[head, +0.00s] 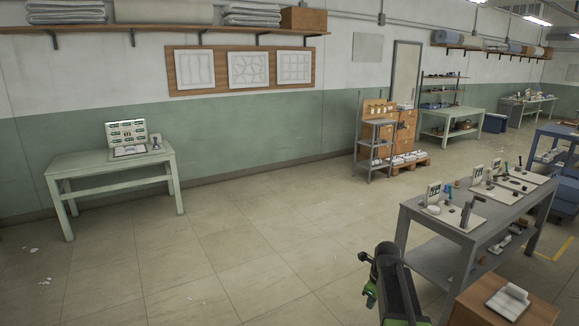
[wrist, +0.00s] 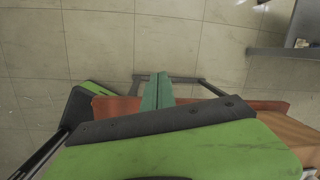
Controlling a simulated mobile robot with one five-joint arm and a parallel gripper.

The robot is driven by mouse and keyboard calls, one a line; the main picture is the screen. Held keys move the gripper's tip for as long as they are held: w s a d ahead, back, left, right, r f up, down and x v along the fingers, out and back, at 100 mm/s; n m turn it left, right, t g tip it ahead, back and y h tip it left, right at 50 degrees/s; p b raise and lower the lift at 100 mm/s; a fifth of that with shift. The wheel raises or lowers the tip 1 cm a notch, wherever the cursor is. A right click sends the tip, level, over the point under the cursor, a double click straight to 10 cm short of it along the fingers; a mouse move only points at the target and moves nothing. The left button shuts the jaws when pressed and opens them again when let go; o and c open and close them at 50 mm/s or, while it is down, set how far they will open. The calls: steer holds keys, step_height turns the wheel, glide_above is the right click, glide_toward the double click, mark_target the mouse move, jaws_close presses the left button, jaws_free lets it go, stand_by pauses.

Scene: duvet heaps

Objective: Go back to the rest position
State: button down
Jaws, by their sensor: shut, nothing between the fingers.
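My gripper (wrist: 158,80) shows in the wrist view, its two green fingers together at the middle, with nothing between them. Below the fingers lies bare tiled floor. In the head view my dark and green arm stands at the bottom, right of centre, left of the grey workbench; I cannot make out the fingers there.
The grey workbench (head: 420,222) at right bears white boards, small cards and tools. A wooden box top (head: 468,305) with a white folded item is at the lower right. A pale green table (head: 85,172) stands far left. The tiled floor (head: 230,250) between is mostly clear.

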steer(key=s+a+f+n+b, duration=0.1)
steer(key=s+a+n, duration=0.35)
steer(key=a, duration=0.25)
steer(key=s+a+f+n, duration=0.1)
steer(key=s+a+n, duration=0.2)
steer(key=a+n, duration=0.3)
steer(key=s+a+n+g, duration=0.2)
steer(key=s+n, duration=0.6)
steer(key=n, duration=0.8)
steer(key=shift+s+a+f, duration=0.2)
steer(key=shift+s+a, duration=0.2)
steer(key=shift+a, duration=0.1)
steer(key=shift+n, duration=0.25)
